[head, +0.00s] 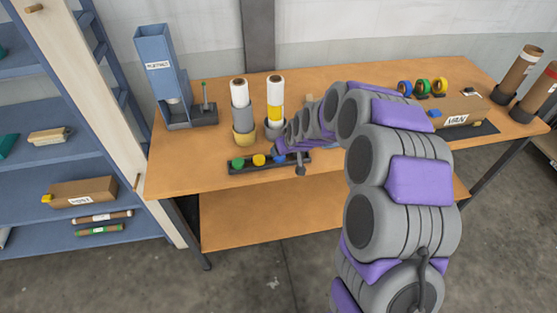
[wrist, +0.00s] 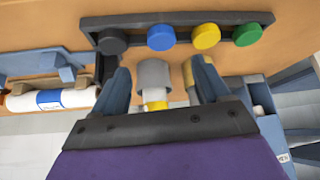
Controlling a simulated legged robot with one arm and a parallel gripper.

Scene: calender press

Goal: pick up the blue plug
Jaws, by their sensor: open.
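The blue plug (wrist: 161,37) sits in a dark rack (wrist: 262,18), between a dark plug (wrist: 112,41) and a yellow plug (wrist: 205,36). In the head view the blue plug (head: 280,159) shows near the table's front edge, partly hidden by my arm. My gripper (wrist: 160,74) is open, its two fingers spread with no plug between them. In the wrist view the blue plug appears above the gap between the fingertips, apart from both. In the head view my fingers are hard to make out.
A green plug (wrist: 248,34) is at the rack's end. Two roll stacks (head: 243,115) (head: 275,105) stand behind the rack; their grey and yellow cups show between and behind my fingers in the wrist view. A blue dispenser (head: 155,65) stands at left. The table front left is clear.

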